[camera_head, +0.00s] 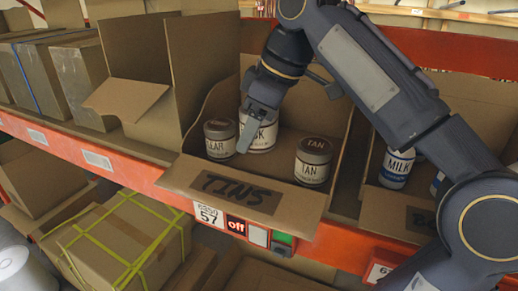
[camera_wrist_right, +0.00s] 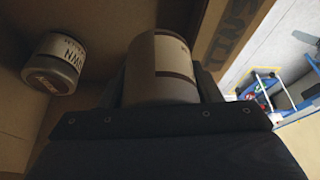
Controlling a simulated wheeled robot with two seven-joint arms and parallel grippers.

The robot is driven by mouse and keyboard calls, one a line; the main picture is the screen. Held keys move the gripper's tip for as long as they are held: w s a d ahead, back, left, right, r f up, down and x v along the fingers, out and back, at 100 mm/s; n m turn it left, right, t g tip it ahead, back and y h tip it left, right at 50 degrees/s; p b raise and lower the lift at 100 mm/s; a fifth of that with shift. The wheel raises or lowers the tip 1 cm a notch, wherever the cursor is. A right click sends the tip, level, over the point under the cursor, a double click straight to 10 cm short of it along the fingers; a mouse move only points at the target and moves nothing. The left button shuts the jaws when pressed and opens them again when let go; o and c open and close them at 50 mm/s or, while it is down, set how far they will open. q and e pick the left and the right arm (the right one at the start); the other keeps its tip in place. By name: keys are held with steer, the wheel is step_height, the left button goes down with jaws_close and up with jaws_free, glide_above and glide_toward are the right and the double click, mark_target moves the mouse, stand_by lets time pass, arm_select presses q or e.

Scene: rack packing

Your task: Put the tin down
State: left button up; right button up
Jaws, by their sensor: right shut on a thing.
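My right gripper (camera_head: 249,136) reaches down into an open cardboard box with a front flap marked TINS (camera_head: 292,208). It is shut on a tin with a pale label (camera_head: 266,142), whose visible letters end in SK. In the right wrist view this tin (camera_wrist_right: 160,58) sits between the fingers. I cannot tell whether its base touches the box floor. A tin marked CLEAR (camera_head: 220,139) stands close to its left, and a tin marked TAN (camera_head: 313,162) stands apart to its right. My left gripper is not in view.
An open empty-looking box (camera_head: 150,60) stands to the left on the orange shelf. Another tin (camera_wrist_right: 52,62) shows in the right wrist view. Some bare box floor lies between the held tin and TAN.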

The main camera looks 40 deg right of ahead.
mark_target(259, 165)
steer(key=shift+w+d+f, duration=0.2)
steer(key=shift+d+f, duration=0.2)
steer(key=shift+f, duration=0.15)
steer(key=shift+w+d+f, duration=0.2)
steer(key=shift+d+f, duration=0.2)
steer(key=shift+f, duration=0.15)
steer(key=shift+w+d+f+p, duration=0.1)
steer(key=shift+f+p, duration=0.05)
steer(key=shift+f, duration=0.8)
steer(key=shift+w+d+f+p, duration=0.1)
steer(key=shift+f+p, duration=0.05)
steer(key=shift+f, duration=0.75)
steer(key=shift+f, duration=0.15)
steer(key=o, duration=1)
steer(key=shift+o, duration=0.2)
steer(key=v, duration=1.2)
steer(key=shift+p, duration=0.45)
